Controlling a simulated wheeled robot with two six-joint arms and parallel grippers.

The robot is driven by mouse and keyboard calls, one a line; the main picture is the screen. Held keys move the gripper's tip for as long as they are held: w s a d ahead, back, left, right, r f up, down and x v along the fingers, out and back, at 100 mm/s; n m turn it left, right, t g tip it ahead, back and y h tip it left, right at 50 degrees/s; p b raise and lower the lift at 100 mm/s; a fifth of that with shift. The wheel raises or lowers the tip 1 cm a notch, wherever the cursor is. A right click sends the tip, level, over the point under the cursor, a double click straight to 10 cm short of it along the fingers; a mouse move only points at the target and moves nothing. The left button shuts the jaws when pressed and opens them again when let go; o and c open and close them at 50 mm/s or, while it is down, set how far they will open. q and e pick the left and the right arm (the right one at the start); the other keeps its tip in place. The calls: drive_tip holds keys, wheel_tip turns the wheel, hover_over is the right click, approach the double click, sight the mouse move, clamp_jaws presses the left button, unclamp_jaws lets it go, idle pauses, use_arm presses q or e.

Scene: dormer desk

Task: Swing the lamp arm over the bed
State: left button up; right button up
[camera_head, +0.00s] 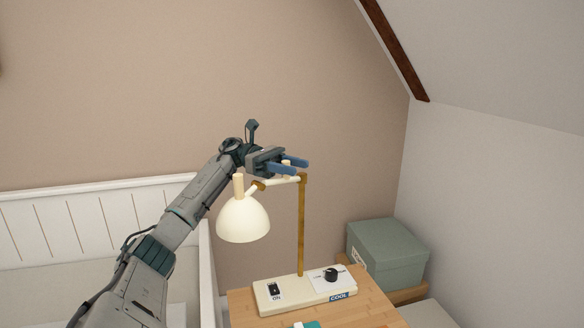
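The desk lamp has a cream dome shade (243,222), a brown upright post (302,230) and a short jointed lamp arm (284,181) running left from the post's top. The shade hangs near the desk's left side, beside the bed's corner post. The white bed (95,205) is at the left, partly hidden by my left arm. My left gripper (293,166) is at the lamp arm, its blue fingers apart on either side of a small cream peg (287,163). Whether they press on it is unclear. My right gripper is out of view.
The lamp's cream base (304,291), with a switch and a dial, stands on the wooden desk (372,300). A grey-green box (388,254) stands behind at the right. A sloped ceiling (490,60) with a dark beam closes in the upper right.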

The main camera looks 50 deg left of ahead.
use_arm(q)
drive_tip(key=shift+a, duration=0.1)
drive_tip(key=v, duration=1)
drive_tip(key=shift+s+a, duration=0.15)
drive_tip(key=shift+a, duration=0.15)
